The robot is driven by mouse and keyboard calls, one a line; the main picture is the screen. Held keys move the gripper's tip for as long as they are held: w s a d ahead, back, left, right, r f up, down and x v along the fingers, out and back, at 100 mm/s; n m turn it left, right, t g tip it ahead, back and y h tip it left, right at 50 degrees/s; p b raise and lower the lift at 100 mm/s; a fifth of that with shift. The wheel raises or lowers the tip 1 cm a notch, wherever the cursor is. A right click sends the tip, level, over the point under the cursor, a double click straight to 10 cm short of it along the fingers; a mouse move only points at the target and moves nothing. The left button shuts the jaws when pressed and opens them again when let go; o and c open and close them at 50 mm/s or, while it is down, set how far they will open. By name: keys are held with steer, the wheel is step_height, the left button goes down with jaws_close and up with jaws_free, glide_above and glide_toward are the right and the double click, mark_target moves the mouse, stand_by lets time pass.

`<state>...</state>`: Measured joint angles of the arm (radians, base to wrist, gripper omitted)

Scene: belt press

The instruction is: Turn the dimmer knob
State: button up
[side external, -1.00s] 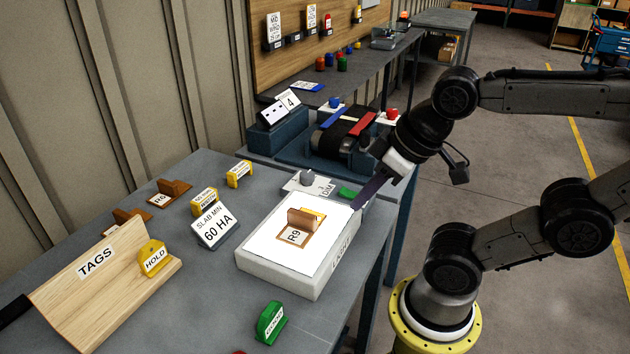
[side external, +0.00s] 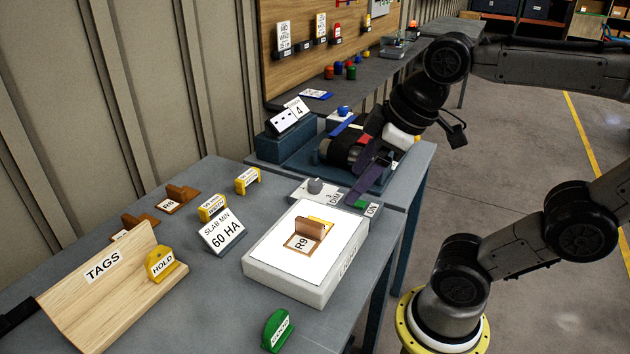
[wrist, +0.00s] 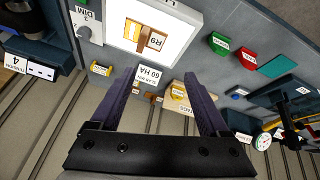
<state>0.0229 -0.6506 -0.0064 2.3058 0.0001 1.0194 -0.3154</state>
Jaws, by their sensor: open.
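The dimmer knob (side external: 315,186) is a grey knob on a pale box (side external: 334,195) marked DIM, behind the white slab. The knob also shows at upper left in the wrist view (wrist: 83,32). My gripper (side external: 358,192) is above the right part of that box, to the right of the knob and apart from it. In the side view its dark purple fingers cover part of the belt press behind. In the wrist view my gripper (wrist: 160,78) is open, with nothing between its fingers.
A white slab (side external: 285,272) bearing a brown R9 piece (side external: 305,234) lies in front of the box. A green button (side external: 361,204) is near my fingers. The 60 HA sign (side external: 221,233) and yellow blocks (side external: 247,179) stand left. The belt press (side external: 345,150) is behind.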

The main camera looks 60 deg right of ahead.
steer(key=w+d+r+n+g, duration=0.1)
steer(key=w+d+r, duration=0.25)
steer(key=w, duration=0.35)
steer(key=m+g, duration=0.1)
steer(key=g, duration=0.3)
glide_above(315, 182)
step_height(315, 182, down, 11)
step_height(315, 182, down, 14)
steer(key=shift+r, duration=0.2)
jaws_close()
